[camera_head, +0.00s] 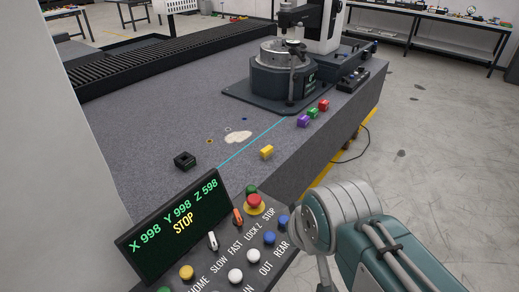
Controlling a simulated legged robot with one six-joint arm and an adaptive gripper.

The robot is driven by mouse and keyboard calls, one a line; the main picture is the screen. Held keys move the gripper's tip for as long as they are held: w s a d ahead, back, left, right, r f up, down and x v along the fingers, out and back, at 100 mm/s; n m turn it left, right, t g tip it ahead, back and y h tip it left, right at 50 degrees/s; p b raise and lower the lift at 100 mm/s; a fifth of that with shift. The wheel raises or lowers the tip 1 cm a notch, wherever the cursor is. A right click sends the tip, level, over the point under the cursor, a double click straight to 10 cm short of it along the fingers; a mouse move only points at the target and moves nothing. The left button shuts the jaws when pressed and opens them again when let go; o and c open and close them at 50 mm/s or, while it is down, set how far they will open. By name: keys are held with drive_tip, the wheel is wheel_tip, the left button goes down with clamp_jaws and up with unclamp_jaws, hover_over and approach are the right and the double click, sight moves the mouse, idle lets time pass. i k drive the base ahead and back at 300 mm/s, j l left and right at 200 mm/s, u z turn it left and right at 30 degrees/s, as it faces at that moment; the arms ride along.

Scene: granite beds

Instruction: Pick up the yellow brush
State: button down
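A small yellow block-like thing (267,152), the only loose yellow item on the granite bed (190,105), lies near the bed's front right edge. It looks like the yellow brush, but it is too small for bristles to be made out. It is uncovered and nothing touches it. Part of my arm shows at the lower right, in front of the bed and apart from the yellow brush. My gripper's fingers are not in view.
Purple (303,121), green (313,113) and red (323,105) blocks lie farther along the edge. A black square holder (185,160) sits left. A round machine (283,75) stands behind. A control panel (225,245) with screen is in front. Granite around the brush is clear.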

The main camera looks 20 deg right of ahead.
sight(266, 152)
drive_tip(key=k+l, duration=0.1)
drive_tip(key=l, duration=0.35)
drive_tip(key=k+l, duration=0.1)
drive_tip(key=l, duration=0.35)
drive_tip(key=i+l, duration=0.15)
drive_tip(key=l, duration=0.25)
drive_tip(key=i+l, duration=0.2)
drive_tip(key=l, duration=0.2)
drive_tip(key=i+l, duration=0.15)
drive_tip(key=l, duration=0.25)
drive_tip(key=i+j, duration=0.15)
drive_tip(key=i, duration=0.95)
drive_tip(key=i+j, duration=0.15)
drive_tip(key=i, duration=0.15)
